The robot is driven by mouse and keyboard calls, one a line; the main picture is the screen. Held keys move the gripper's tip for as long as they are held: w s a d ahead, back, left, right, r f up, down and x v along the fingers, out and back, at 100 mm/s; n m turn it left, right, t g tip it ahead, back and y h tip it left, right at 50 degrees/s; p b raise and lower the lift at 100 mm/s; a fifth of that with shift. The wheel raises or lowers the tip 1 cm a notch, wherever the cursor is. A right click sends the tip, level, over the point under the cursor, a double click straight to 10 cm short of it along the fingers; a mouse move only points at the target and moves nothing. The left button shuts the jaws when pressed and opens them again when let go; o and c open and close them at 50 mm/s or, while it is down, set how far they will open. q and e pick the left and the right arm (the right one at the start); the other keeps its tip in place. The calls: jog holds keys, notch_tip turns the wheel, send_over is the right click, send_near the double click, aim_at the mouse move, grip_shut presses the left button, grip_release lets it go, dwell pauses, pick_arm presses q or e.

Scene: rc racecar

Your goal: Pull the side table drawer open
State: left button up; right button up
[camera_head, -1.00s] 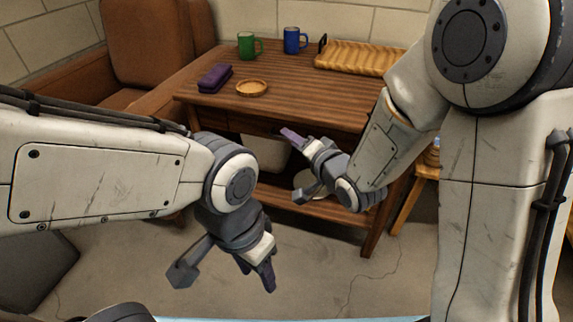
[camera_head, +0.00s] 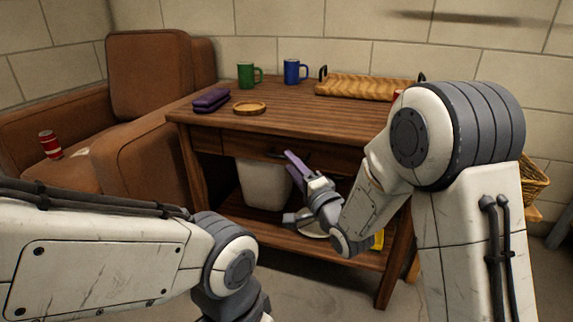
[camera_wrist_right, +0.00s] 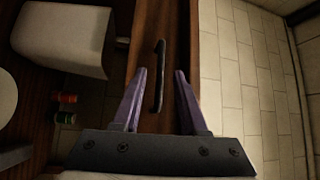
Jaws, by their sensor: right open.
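The side table (camera_head: 300,118) is dark wood and has a drawer (camera_head: 235,145) under its top, which looks shut. The drawer's dark bar handle (camera_wrist_right: 160,78) shows upright in the right wrist view, between my purple fingertips. My right gripper (camera_head: 296,164) is in front of the drawer front, with its fingers open on either side of the handle. I cannot tell how far the fingers reach past the bar, and no grip on it shows. My left arm shows at the lower left; its gripper is below the picture.
On the tabletop are a purple case (camera_head: 211,100), a round wooden dish (camera_head: 249,108), a green mug (camera_head: 248,75), a blue mug (camera_head: 294,71) and a woven tray (camera_head: 365,88). A white bin (camera_head: 262,183) stands under the drawer. A brown armchair (camera_head: 150,80) is at the left.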

jog(key=shift+b+x, duration=0.45)
jog(key=shift+x, duration=1.3)
grip_shut()
